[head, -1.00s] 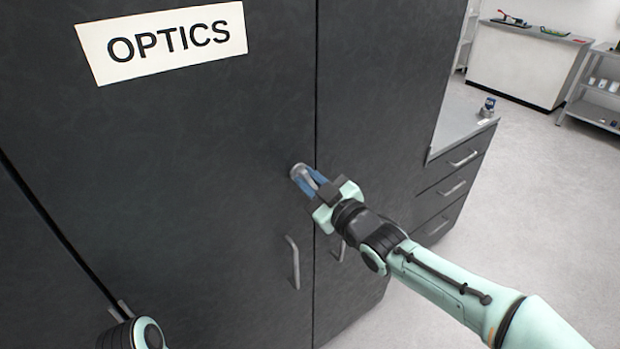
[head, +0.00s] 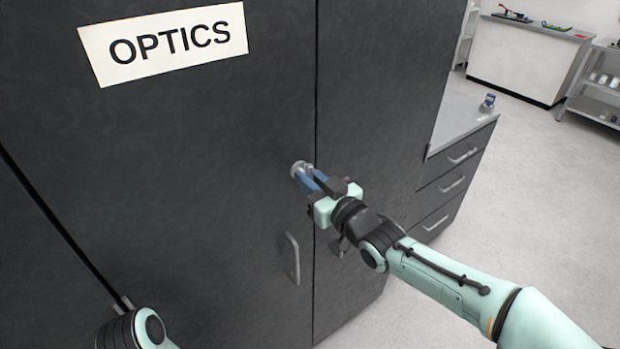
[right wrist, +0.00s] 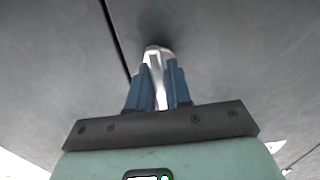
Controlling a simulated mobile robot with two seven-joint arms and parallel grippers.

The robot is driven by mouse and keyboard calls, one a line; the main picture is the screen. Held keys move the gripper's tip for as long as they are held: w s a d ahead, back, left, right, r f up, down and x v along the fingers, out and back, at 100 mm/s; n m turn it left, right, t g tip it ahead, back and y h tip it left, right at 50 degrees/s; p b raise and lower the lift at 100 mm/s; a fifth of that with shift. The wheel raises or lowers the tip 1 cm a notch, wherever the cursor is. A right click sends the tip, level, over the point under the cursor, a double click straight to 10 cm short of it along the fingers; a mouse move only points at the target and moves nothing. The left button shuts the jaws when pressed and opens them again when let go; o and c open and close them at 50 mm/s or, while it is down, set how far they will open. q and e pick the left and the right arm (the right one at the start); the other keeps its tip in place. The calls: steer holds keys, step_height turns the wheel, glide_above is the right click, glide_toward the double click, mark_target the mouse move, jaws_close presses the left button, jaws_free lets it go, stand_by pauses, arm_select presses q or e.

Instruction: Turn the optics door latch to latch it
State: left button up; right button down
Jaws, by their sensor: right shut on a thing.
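The dark optics door (head: 200,130) carries a white OPTICS sign (head: 164,42) and looks closed, its right edge along a thin vertical seam. The silver optics door latch (head: 298,168) sits on the door just left of that seam. My right gripper (head: 310,180) is shut on the latch with its blue fingers. In the right wrist view the latch (right wrist: 154,62) shows between the two blue fingers, which partly cover it. My left arm shows only as a joint at the lower left, and its gripper is out of view.
A vertical handle (head: 292,258) is on the door below the latch. To the right stands a low drawer cabinet (head: 455,185) with a small blue item (head: 487,102) on top. A white counter (head: 525,58) and a shelf rack (head: 600,90) stand farther back. The floor between is clear.

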steer(key=c, duration=1.1)
jaws_free()
steer(key=shift+c, duration=0.2)
steer(key=v, duration=1.3)
steer(key=shift+s, duration=0.2)
steer(key=shift+d, duration=0.15)
